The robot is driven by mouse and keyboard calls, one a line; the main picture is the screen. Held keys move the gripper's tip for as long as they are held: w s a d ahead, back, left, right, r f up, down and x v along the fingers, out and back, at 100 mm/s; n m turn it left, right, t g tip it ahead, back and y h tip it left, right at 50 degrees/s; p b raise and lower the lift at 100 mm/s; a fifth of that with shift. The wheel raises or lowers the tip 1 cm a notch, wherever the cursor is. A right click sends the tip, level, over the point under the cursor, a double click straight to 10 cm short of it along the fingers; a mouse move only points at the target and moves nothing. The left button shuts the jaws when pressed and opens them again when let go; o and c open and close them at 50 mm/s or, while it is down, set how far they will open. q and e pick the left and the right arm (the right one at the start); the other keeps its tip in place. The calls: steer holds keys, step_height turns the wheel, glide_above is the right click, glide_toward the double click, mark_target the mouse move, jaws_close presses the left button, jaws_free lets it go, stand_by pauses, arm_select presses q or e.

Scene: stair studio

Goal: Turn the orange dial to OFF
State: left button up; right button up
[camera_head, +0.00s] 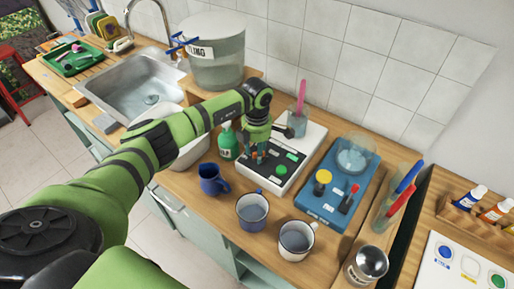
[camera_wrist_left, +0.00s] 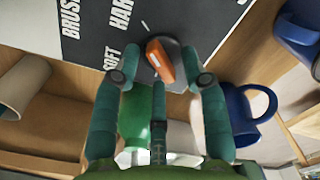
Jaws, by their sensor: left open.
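The orange dial (camera_wrist_left: 160,62) sits on a grey round base on a black panel (camera_wrist_left: 100,45) in the left wrist view. White words on the panel read "SOFT", "HAR..." and "BRUS...", partly cut off; I see no OFF mark. My left gripper (camera_wrist_left: 160,78) is open, with fingers on both sides of the dial and a middle finger below it. I cannot tell whether any finger touches it. In the head view, my left gripper (camera_head: 255,153) points down over the black panel (camera_head: 268,170) of the white machine, largely covering the dial.
A green bottle (camera_head: 228,145) and blue jug (camera_head: 212,180) stand close left of the panel. Two mugs, one (camera_head: 252,211) and another (camera_head: 296,240), stand in front. A blue machine (camera_head: 335,205) is to the right. A large clear tank (camera_head: 218,62) stands behind my arm.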

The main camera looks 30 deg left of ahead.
arm_select(q)
jaws_close()
steer(key=shift+s+n+b, duration=0.1)
steer(key=shift+n+b, duration=0.45)
steer(key=shift+n, duration=0.95)
steer(key=n, duration=0.2)
steer(key=shift+n+b, duration=0.3)
steer(key=shift+b, duration=0.05)
steer(key=n, duration=0.3)
steer(key=shift+s+d+n+b, duration=0.1)
steer(key=shift+s+n+b, duration=0.05)
steer(key=shift+n+b, duration=0.25)
steer(key=n, duration=0.3)
steer(key=shift+d, duration=0.1)
steer(key=n, duration=0.4)
steer(key=shift+d, duration=0.1)
steer(key=n, duration=0.3)
steer(key=shift+d+n, duration=0.1)
steer(key=shift+n, duration=0.3)
steer(key=n, duration=0.4)
steer(key=shift+d+r, duration=0.1)
steer(key=shift+n, duration=1.8)
arm_select(e)
steer(key=shift+s+f, duration=0.25)
steer(key=shift+f, duration=0.35)
steer(key=shift+s+f, duration=0.25)
steer(key=shift+f, duration=0.35)
